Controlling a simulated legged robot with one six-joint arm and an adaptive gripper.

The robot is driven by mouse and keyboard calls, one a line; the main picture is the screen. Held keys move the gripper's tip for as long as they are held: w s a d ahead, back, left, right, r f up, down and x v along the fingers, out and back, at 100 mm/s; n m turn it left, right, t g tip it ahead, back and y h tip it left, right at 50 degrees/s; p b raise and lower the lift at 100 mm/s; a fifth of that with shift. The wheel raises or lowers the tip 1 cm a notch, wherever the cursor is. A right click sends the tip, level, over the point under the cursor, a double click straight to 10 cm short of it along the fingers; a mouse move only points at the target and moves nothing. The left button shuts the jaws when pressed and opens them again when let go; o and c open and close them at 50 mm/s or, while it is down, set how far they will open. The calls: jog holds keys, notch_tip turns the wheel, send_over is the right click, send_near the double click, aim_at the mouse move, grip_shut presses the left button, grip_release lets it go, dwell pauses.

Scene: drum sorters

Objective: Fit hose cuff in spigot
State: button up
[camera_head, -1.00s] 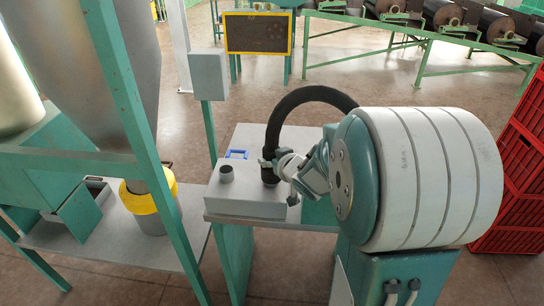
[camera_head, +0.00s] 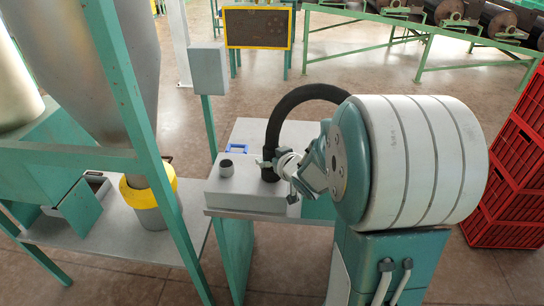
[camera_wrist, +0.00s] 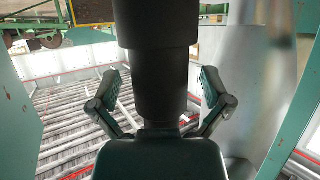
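The black hose (camera_head: 310,92) arches over behind my arm, and its cuff end (camera_head: 269,160) points down, upright, at the right part of the grey box (camera_head: 235,200). Its bottom end meets the box top there; whether it fits around a spigot is hidden. A short open spigot (camera_head: 226,168) stands free to the left on the same box. My gripper (camera_head: 268,165) is at the cuff from the right. In the wrist view the cuff (camera_wrist: 163,85) stands between the fingers of my gripper (camera_wrist: 161,88), with gaps on both sides; the fingers are spread open.
A blue handle (camera_head: 236,149) lies at the back of the box top. A green post (camera_head: 140,130) and a yellow-collared bucket (camera_head: 148,195) stand left. A grey panel box (camera_head: 208,70) is on a post behind. Red crates (camera_head: 510,190) stack at right.

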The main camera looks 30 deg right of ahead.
jog(key=v, duration=0.7)
jog(key=shift+s, duration=0.2)
dwell(0.6)
jog(key=s+a+r+g, duration=0.2)
jog(key=s+a+g, duration=0.2)
jog(key=s+a, duration=0.3)
jog(key=s+a+r+g, duration=0.3)
jog(key=s+a, duration=0.4)
jog(key=s, duration=0.4)
jog(key=shift+a+r+g, duration=0.2)
jog(key=shift+a+g, duration=0.1)
jog(key=shift+g, duration=0.2)
